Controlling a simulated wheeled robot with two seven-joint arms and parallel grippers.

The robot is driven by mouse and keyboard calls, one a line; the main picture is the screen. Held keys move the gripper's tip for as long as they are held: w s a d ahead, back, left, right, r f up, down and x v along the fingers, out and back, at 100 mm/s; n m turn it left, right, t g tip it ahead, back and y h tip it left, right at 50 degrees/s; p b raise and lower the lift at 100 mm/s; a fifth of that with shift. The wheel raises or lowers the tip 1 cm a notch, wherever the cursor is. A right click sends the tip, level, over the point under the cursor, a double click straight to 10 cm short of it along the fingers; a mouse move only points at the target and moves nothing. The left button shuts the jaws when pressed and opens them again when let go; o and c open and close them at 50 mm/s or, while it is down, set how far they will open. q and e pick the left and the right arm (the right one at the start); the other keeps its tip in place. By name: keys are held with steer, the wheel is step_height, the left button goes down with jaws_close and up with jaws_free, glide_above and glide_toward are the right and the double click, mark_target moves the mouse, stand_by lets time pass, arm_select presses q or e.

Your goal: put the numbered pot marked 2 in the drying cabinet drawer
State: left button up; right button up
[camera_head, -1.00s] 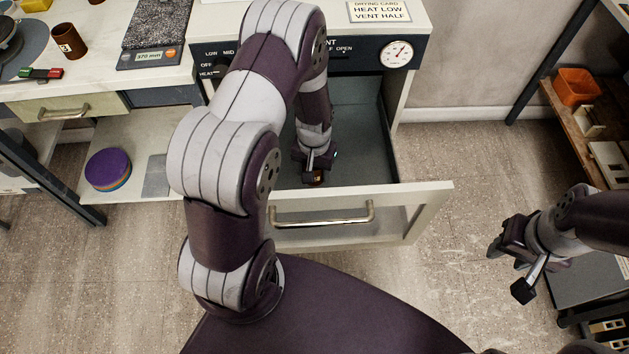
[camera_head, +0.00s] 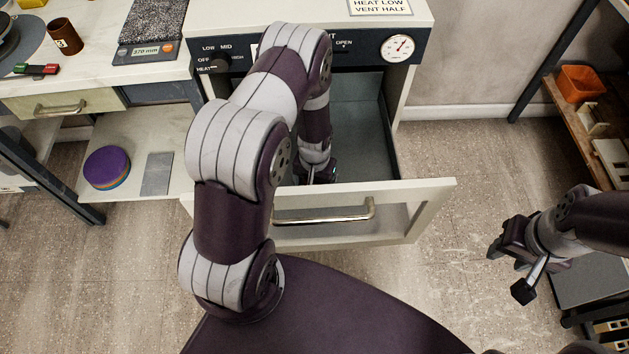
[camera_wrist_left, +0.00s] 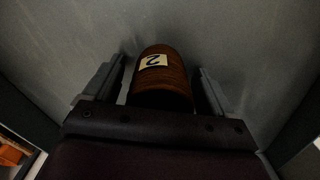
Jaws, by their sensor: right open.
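The pot marked 2 (camera_wrist_left: 160,80) is a brown cylinder with a pale label, inside the grey open drawer (camera_head: 360,125) of the drying cabinet. In the left wrist view it stands between the fingers of my left gripper (camera_wrist_left: 162,85), with narrow dark gaps on both sides, so the jaws look open around it. In the head view my left gripper (camera_head: 317,177) is low in the drawer, behind its front panel, and the pot is hidden there. My right gripper (camera_head: 508,270) is open and empty over the floor at the right.
The drawer front with its handle (camera_head: 325,212) stands out toward me. Another brown pot (camera_head: 65,37) is on the left worktop beside a scale (camera_head: 146,53). A purple disc stack (camera_head: 106,167) sits on the lower shelf. A wooden shelf with an orange bin (camera_head: 580,83) is at right.

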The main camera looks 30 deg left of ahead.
arm_select(q)
step_height(320, 180, up, 12)
steer(key=p, duration=0.2)
steer(key=shift+r+p, duration=0.2)
steer(key=shift+p, duration=0.15)
